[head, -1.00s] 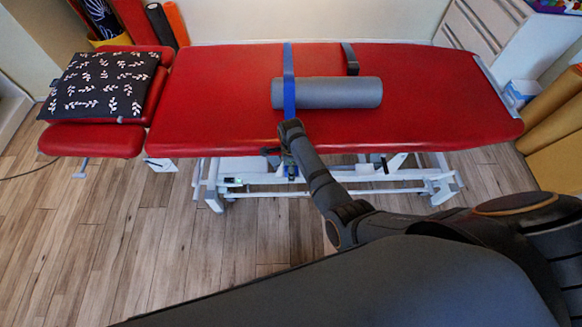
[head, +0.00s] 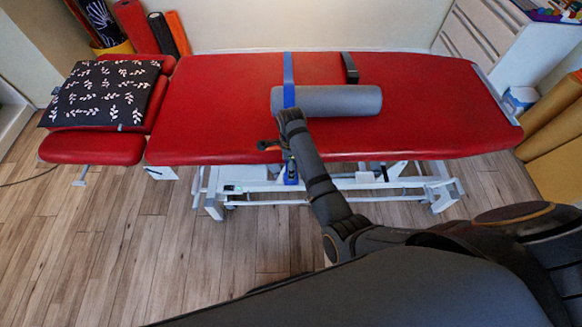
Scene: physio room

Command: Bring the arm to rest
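My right arm comes in from the lower right and reaches to the front edge of the red treatment table (head: 215,105). My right gripper (head: 270,146) is at that edge, small and partly hidden by its own wrist; I cannot tell whether it is open or shut. A blue strap (head: 288,70) crosses the table and passes over a grey roller (head: 340,100). Its lower end hangs below the front edge beside my wrist. I cannot tell whether the gripper touches the strap. My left gripper is not in view.
A black patterned pillow (head: 104,94) lies on the table's left end. A dark strap (head: 349,68) lies behind the roller. White drawers (head: 490,40) and tan rolls (head: 555,140) stand at the right. The wooden floor (head: 110,240) at front left is clear.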

